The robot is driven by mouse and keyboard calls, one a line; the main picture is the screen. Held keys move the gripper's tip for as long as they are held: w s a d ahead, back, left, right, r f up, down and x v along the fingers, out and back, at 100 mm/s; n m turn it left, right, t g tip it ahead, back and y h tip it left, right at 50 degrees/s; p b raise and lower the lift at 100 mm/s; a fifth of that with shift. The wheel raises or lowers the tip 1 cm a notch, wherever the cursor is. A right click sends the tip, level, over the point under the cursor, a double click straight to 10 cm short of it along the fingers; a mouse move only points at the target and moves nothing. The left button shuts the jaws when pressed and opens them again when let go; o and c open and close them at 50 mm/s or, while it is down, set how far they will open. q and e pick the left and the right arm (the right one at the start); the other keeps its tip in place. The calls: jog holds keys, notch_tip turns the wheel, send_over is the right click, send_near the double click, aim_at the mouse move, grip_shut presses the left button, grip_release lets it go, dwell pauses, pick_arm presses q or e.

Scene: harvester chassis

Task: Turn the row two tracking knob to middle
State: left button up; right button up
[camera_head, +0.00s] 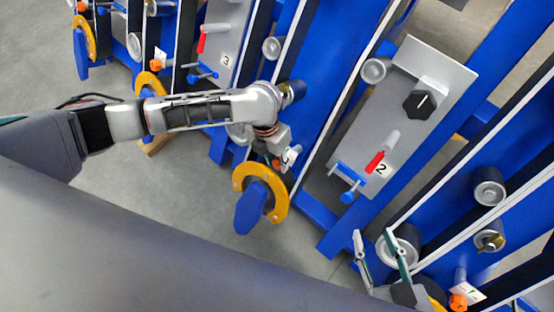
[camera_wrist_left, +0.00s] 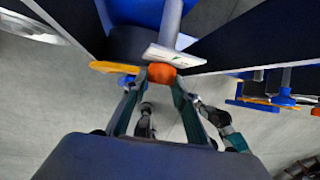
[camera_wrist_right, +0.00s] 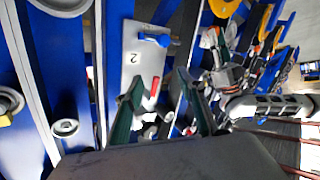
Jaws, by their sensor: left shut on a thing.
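A small orange knob (camera_wrist_left: 162,72) sits below a white label plate (camera_wrist_left: 174,58) in the left wrist view. My left gripper (camera_wrist_left: 159,82) has its fingertips closed on either side of this knob. In the head view the knob (camera_head: 277,163) shows just above a yellow ring with a blue handle, largely hidden by my left arm. The label's text is not readable. The panel marked 2 (camera_head: 370,150) carries a black knob (camera_head: 419,103), a red-tipped lever (camera_head: 376,160) and a blue valve. My right gripper (camera_head: 375,242) is open and empty at the lower right.
A yellow ring with a blue handle (camera_head: 260,198) stands just below the left gripper. Blue beams with white edges run between the rows. Another orange knob (camera_head: 458,301) is at the lower right. A panel marked 3 (camera_head: 220,35) is at the back. Grey floor is bare at the left.

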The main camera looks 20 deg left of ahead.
pick_arm(q)
jog(key=shift+s+a+f+n+g+h+b, duration=0.1)
jog(key=shift+a+f+n+g+h+b, duration=0.15)
jog(key=shift+h, duration=0.25)
jog(key=shift+s+f+n+g+h+b, duration=0.1)
jog(key=shift+n+h+b, duration=0.05)
jog(key=shift+n+h, duration=0.3)
jog(key=shift+f+h, duration=0.1)
jog(key=shift+h, duration=0.25)
jog(key=shift+a+f+n+h+b, duration=0.1)
jog(key=shift+n+h+b, duration=0.5)
jog(key=shift+h+b, duration=0.35)
jog(key=shift+n+h+b, duration=0.25)
jog(key=shift+n+b, duration=0.05)
jog(key=shift+b, duration=0.1)
jog(key=shift+w+r+h, duration=0.1)
jog(key=shift+r+h, duration=0.15)
jog(key=shift+h, duration=0.05)
pick_arm(e)
jog(key=a, duration=0.1)
jog(key=a+r+m, duration=0.1)
jog(key=w+a+m+y, duration=0.1)
jog(key=shift+a+r+t, duration=0.15)
jog(key=shift+a+t, duration=0.15)
